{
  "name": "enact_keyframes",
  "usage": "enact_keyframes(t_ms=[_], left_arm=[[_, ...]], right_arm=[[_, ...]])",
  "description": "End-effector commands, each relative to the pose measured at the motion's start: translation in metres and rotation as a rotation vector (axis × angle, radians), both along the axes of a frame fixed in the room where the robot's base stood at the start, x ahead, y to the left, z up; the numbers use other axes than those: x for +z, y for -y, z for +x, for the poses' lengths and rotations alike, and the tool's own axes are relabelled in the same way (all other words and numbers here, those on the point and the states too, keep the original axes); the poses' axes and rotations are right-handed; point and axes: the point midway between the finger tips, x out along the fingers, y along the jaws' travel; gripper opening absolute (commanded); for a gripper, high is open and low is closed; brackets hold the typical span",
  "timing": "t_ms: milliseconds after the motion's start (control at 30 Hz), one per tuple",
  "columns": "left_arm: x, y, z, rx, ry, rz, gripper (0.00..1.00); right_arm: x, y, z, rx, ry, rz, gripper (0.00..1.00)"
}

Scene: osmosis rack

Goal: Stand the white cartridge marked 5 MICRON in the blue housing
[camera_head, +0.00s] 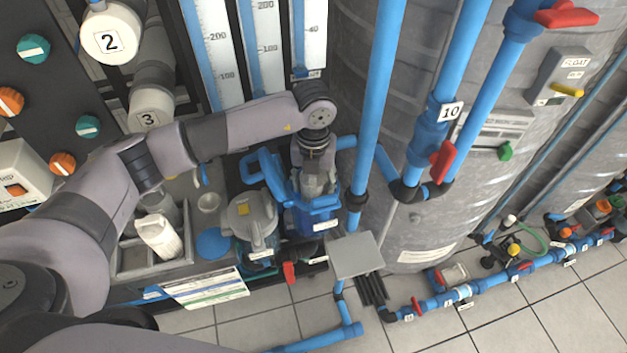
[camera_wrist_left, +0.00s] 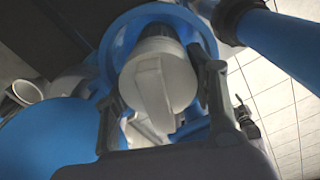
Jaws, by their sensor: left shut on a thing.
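My left gripper (camera_head: 316,182) points down over the blue housing (camera_head: 318,222). In the left wrist view its two fingers (camera_wrist_left: 158,95) are shut on a pale, round-bodied cartridge (camera_wrist_left: 175,78) with a raised fin. The housing's blue ring (camera_wrist_left: 118,35) surrounds the cartridge's far end there, so it appears at or in the mouth. Its depth and seating are hidden. No marking is readable on it, so I cannot confirm 5 MICRON. Another white cartridge-like piece (camera_head: 160,238) leans in the grey tray (camera_head: 135,268) at left. My right gripper is not in view.
A clear-lidded canister (camera_head: 250,222) stands close left of the housing, by a blue disc (camera_head: 213,243). A vertical blue pipe (camera_head: 376,95) and a grey plate (camera_head: 355,255) crowd the right side. A large grey tank (camera_head: 425,220) stands beyond.

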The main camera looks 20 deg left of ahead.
Motion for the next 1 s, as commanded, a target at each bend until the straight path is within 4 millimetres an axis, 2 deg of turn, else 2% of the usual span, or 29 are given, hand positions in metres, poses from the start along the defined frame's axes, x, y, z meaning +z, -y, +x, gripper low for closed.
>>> enact_keyframes(t_ms=[33,500,700,1000], left_arm=[[-0.008,0.000,0.000,0.000,0.000,0.000,0.24],[-0.043,0.001,0.000,-0.002,-0.001,-0.002,0.24],[-0.051,0.001,-0.001,-0.003,-0.002,-0.002,0.24],[-0.053,0.002,-0.002,-0.004,-0.004,-0.003,0.24]], right_arm=[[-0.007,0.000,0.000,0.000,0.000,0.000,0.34],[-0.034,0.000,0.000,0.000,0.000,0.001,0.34],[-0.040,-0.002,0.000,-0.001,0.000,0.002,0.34],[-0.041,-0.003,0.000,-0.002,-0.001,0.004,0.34]])
